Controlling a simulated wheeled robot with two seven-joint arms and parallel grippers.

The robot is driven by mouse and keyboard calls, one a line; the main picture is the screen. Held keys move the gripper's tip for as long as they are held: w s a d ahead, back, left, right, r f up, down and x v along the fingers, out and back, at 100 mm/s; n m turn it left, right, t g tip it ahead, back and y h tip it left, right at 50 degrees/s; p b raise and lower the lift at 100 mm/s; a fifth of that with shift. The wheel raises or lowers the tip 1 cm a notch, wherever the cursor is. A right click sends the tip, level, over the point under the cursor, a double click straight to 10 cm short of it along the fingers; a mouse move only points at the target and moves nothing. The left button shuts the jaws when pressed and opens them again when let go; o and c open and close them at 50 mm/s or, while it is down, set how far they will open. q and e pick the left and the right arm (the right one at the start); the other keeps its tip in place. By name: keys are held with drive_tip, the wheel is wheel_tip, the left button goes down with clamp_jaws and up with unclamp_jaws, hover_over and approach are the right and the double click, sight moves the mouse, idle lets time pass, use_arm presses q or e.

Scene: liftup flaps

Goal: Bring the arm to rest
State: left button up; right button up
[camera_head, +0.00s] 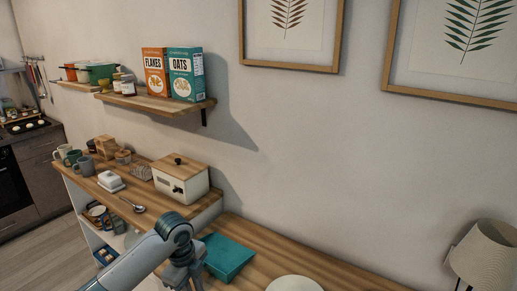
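My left arm (140,262) comes in from the bottom left, rises to a dark rounded joint and bends down. Its end, with the gripper (183,279), is small and dark at the bottom edge of the head view, beside the teal box (226,256). The fingers cannot be made out clearly, so I cannot tell whether they are open or shut, or whether they hold anything. My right gripper is not in view.
A wooden table (300,262) bears the teal box and a white plate (294,285). A wooden-topped sideboard (150,204) holds a cream bread box (181,180), mugs and a butter dish. A wall shelf (165,104) holds cartons. A lamp (485,255) stands at right.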

use_arm(q)
drive_tip(key=s+d+f+n+t+h, duration=0.1)
drive_tip(key=s+d+f+n, duration=0.3)
drive_tip(key=s, duration=0.4)
drive_tip(key=s+d+f+n+t+h, duration=0.1)
drive_tip(key=s+d+f+n, duration=0.1)
drive_tip(key=s+f+n, duration=0.35)
drive_tip(key=s+a+f+n+y, duration=0.1)
drive_tip(key=s+a+n, duration=0.3)
drive_tip(key=s, duration=0.3)
drive_tip(key=s+a+f+n+t+y, duration=0.1)
drive_tip(key=s+a+n, duration=0.25)
drive_tip(key=s, duration=0.35)
drive_tip(key=s+a+n+y, duration=0.1)
drive_tip(key=s+a+n, duration=0.3)
drive_tip(key=s, duration=0.4)
wheel_tip(320, 180, down, 29)
drive_tip(key=g+b, duration=0.1)
drive_tip(key=s+a+f+g+b, duration=0.1)
drive_tip(key=s+a+f, duration=0.1)
drive_tip(key=s+f, duration=1.6)
drive_tip(key=shift+s+a+f+m, duration=0.3)
drive_tip(key=shift+s+f, duration=0.1)
drive_tip(key=shift+f, duration=0.25)
